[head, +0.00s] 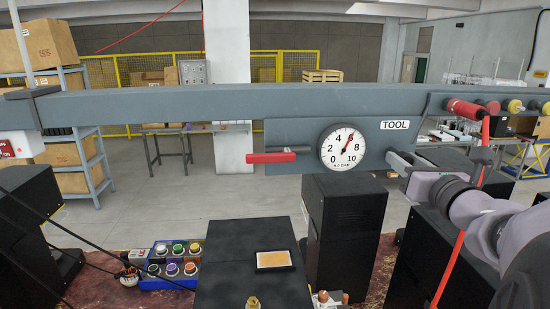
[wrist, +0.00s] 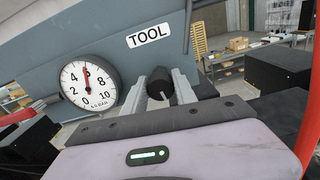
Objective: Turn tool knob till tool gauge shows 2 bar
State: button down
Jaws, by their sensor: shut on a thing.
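The tool gauge (head: 343,148) is a round white dial on a grey panel, left of the TOOL label (head: 394,125). Its needle points up and slightly right, at about 6 on the 0 to 10 scale. The gauge also shows in the wrist view (wrist: 89,87), with the needle near 6. The tool knob (wrist: 159,84) is dark and round, below the label. My gripper (head: 403,163) reaches in from the right and is shut on the knob, one finger on each side. In the head view the fingers hide most of the knob.
A red lever handle (head: 271,157) sticks out left of the gauge. Red and yellow fittings (head: 464,108) with a red hose stand close above my wrist. Black machine boxes (head: 347,225) stand below the beam. A blue tray (head: 173,265) holds several coloured caps.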

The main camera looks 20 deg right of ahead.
jog(key=n+b, duration=0.4)
jog(key=b, duration=0.1)
jog(key=n+b, duration=0.2)
jog(key=b, duration=0.1)
jog(key=shift+f, duration=0.35)
jog(key=n+b, duration=0.5)
jog(key=b, duration=0.2)
jog(key=shift+a+n+b, duration=0.1)
jog(key=shift+n+b, duration=0.2)
jog(key=shift+n, duration=0.1)
jog(key=n+b, duration=0.5)
jog(key=b, duration=0.1)
jog(key=n+b, duration=0.3)
jog(key=n, duration=0.1)
jog(key=shift+r, duration=0.2)
jog(key=shift+w+r+n+b, duration=0.1)
jog(key=shift+n+b, duration=0.45)
jog(key=shift+n, duration=0.05)
jog(key=shift+r, duration=0.15)
